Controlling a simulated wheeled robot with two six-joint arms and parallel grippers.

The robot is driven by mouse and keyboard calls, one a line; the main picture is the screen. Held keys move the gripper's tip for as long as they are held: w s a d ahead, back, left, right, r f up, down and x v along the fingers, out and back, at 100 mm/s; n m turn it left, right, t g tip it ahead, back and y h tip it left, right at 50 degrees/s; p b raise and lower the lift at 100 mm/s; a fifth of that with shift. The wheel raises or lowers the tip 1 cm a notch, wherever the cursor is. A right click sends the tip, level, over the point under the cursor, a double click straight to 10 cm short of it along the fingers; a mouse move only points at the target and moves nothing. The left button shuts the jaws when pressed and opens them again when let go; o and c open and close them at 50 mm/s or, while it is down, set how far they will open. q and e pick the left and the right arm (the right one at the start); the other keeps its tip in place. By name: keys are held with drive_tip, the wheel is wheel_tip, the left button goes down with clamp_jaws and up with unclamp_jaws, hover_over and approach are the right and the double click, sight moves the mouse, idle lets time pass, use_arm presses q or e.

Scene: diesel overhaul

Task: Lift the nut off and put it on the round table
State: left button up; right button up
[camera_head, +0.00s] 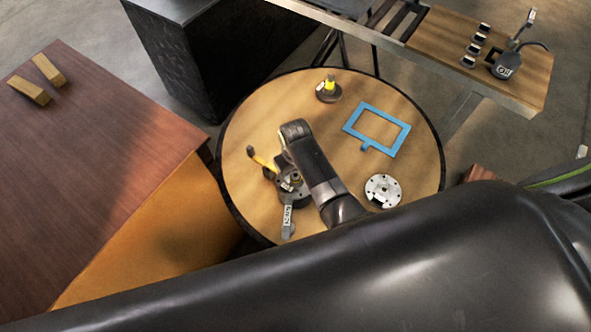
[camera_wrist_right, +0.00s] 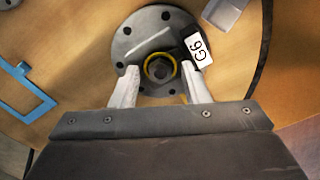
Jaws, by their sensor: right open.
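The nut (camera_wrist_right: 159,68) is dark and sits at the centre of a round dark flange (camera_wrist_right: 128,46) with bolt holes and a white G6 label. A yellow ring shows around the nut. In the head view the flange (camera_head: 300,196) lies on the near left part of the round table (camera_head: 245,124), partly covered by my right arm. My right gripper (camera_wrist_right: 159,78) is open over the flange, with one pale finger on each side of the nut. A gap shows between the fingers and the nut. My left gripper is out of view.
A blue frame (camera_head: 358,126), a silver disc with holes (camera_head: 382,190) and a dark base with a yellow top (camera_head: 328,88) are on the round table. The table's right side has bare patches.

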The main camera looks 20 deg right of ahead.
drive_tip(key=shift+c, duration=0.3)
clamp_jaws()
drive_tip(key=shift+r, duration=0.15)
drive_tip(key=shift+w+r, duration=0.1)
drive_tip(key=shift+r, duration=0.05)
drive_tip(key=shift+r+p, duration=0.65)
drive_tip(key=shift+r, duration=0.1)
drive_tip(key=shift+r, duration=1.45)
